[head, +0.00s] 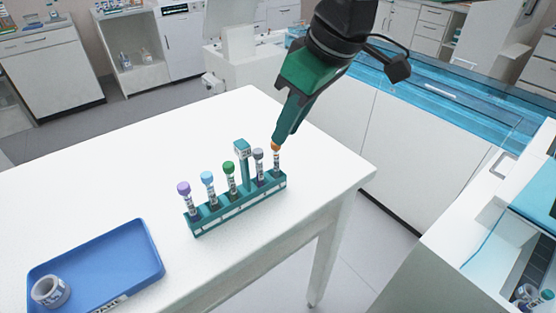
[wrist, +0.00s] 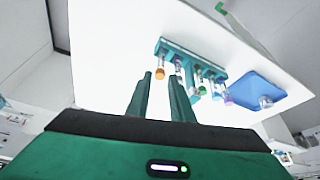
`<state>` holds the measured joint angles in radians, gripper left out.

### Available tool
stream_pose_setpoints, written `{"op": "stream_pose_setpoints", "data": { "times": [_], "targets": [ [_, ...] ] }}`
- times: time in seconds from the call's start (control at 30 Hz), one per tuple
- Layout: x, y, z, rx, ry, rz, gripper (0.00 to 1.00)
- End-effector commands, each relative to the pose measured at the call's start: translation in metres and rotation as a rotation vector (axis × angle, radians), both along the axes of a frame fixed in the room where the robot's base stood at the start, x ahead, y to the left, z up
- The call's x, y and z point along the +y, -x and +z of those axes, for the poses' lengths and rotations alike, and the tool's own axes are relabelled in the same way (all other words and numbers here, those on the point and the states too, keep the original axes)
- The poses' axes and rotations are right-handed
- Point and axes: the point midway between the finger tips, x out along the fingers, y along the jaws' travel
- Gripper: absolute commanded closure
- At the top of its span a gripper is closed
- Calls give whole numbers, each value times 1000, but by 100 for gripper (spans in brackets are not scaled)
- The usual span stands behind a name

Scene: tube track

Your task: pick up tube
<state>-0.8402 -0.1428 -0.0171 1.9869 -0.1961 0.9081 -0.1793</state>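A teal rack (head: 238,207) on the white table holds a row of upright tubes. At its right end stands the orange-capped tube (head: 276,158), with the grey (head: 259,166), green (head: 230,178), light-blue (head: 209,188) and purple-capped (head: 186,199) tubes to its left. My gripper (head: 277,140) points down at the orange cap, its fingertips at about cap height. In the wrist view my fingers (wrist: 160,78) are apart, with the orange cap (wrist: 160,73) showing in the gap near the tips. I cannot tell whether they touch it.
A blue tray (head: 150,247) with a white ring-shaped item (head: 50,291) lies at the table's front left. The white table (head: 130,165) is otherwise clear. A counter with a blue translucent cover (head: 440,90) stands at right.

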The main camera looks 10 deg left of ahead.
Motion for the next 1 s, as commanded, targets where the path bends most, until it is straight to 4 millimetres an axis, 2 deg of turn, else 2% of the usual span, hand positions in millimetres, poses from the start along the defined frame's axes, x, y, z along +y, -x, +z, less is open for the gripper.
{"op": "stream_pose_setpoints", "data": {
  "times": [0.1, 0.27, 0.6, 0.9, 1.0],
  "targets": [
    [4, -1, -12, 2, 1, 0, 80],
    [7, -3, -19, 1, 2, 0, 80],
    [24, -11, -58, 1, 2, 0, 80],
    [25, -12, -61, -1, 0, -1, 80],
    [25, -12, -61, -1, 0, -1, 96]
  ]
}}
